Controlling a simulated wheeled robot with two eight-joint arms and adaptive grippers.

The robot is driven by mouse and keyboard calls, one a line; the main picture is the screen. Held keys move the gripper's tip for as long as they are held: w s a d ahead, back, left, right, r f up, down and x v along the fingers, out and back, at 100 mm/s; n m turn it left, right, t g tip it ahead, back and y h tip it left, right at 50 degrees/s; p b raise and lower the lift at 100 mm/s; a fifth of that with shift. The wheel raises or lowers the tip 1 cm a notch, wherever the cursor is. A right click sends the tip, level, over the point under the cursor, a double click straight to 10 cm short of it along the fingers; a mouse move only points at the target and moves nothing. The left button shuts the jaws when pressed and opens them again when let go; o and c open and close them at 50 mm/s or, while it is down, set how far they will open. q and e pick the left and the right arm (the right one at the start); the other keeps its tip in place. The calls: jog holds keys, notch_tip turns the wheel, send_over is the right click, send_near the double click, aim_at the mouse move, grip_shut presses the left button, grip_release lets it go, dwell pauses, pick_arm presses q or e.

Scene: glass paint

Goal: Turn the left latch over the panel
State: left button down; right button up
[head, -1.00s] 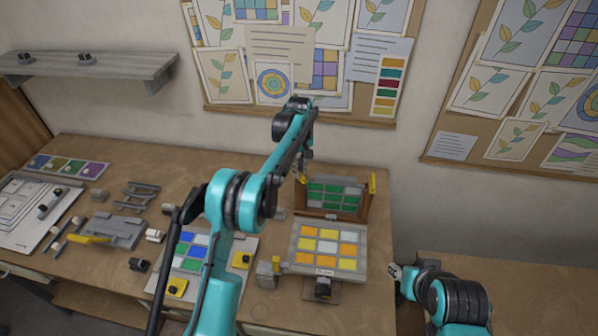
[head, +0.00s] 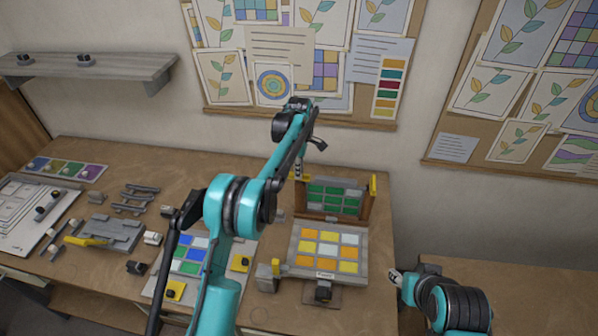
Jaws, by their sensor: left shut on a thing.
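A upright frame holds a panel of green and grey tiles (head: 334,199) at the back right of the bench. The left latch (head: 306,179) is a small yellow piece at the top left of this frame, partly hidden by my arm. The right latch (head: 373,186) is yellow and stands upright on the right post. My left gripper (head: 299,174) points down at the left latch and is shut on it; its fingertips are small and mostly hidden behind my forearm.
A tilted board with yellow, orange and white tiles (head: 327,250) stands in front of the frame. A board with blue and green tiles (head: 188,254) lies to the left. A grey fixture with a yellow handle (head: 110,234) is further left.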

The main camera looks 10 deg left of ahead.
pick_arm(q)
jog(key=shift+n, duration=0.3)
jog(key=c, duration=1.6)
grip_release()
notch_tip(320, 180, up, 12)
jog(key=shift+r, duration=0.1)
